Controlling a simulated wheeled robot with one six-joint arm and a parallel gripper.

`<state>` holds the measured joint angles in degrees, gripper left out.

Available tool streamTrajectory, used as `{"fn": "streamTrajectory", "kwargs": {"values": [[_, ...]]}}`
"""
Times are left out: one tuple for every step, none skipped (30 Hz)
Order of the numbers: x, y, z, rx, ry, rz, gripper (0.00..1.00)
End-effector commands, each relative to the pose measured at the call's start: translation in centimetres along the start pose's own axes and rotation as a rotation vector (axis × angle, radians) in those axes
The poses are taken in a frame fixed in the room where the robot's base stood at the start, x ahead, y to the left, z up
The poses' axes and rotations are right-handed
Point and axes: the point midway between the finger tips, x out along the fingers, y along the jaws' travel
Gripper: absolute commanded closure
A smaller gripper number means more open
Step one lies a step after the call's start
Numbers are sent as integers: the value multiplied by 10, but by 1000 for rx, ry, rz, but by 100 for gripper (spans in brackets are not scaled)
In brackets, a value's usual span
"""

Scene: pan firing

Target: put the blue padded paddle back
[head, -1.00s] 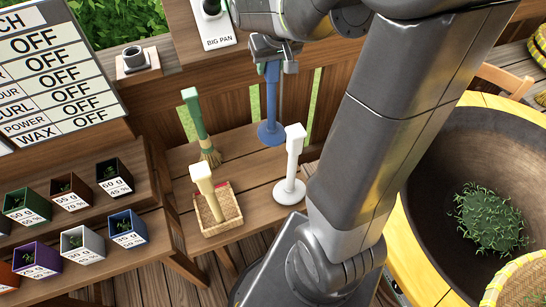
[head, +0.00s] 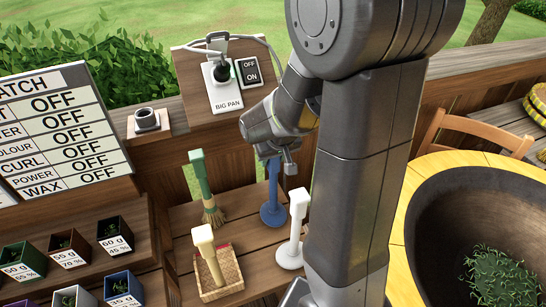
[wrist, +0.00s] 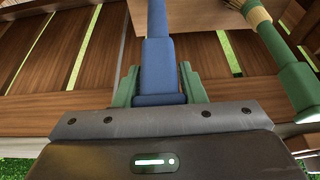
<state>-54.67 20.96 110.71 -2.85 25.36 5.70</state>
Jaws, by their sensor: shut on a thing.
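The blue padded paddle (head: 273,190) is upright, its round blue disc at the bottom, at the back of the wooden bench (head: 235,239). The disc appears to be at the bench top; I cannot tell whether it touches. My gripper (head: 271,156) is shut on the upper end of the handle. In the wrist view the blue handle (wrist: 158,65) runs between the green fingers of my gripper (wrist: 158,88); the disc is hidden there.
A green-handled brush (head: 202,180) stands left of the paddle, and a white paddle (head: 297,225) stands in front to the right. A cream-handled tool (head: 206,248) sits in a wicker tray (head: 228,270). The big pan (head: 430,235) is at the right.

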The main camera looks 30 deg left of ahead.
Motion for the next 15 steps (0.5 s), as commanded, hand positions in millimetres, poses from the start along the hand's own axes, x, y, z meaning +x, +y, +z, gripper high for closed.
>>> {"fn": "streamTrajectory", "kwargs": {"values": [[-1,0,-1,0,2,0,100],[-1,0,-1,0,2,0,100],[-1,0,-1,0,2,0,100],[-1,0,-1,0,2,0,100],[0,0,-1,0,2,0,100],[1,0,0,0,2,0,100],[2,0,0,-1,2,0,100],[3,0,1,-1,2,0,100],[2,0,1,0,1,0,57],[2,0,0,0,1,0,51],[2,0,0,0,0,0,45],[2,0,0,0,0,0,41],[2,0,1,0,0,0,41],[2,0,1,0,0,0,41],[2,0,0,0,0,0,41]]}}
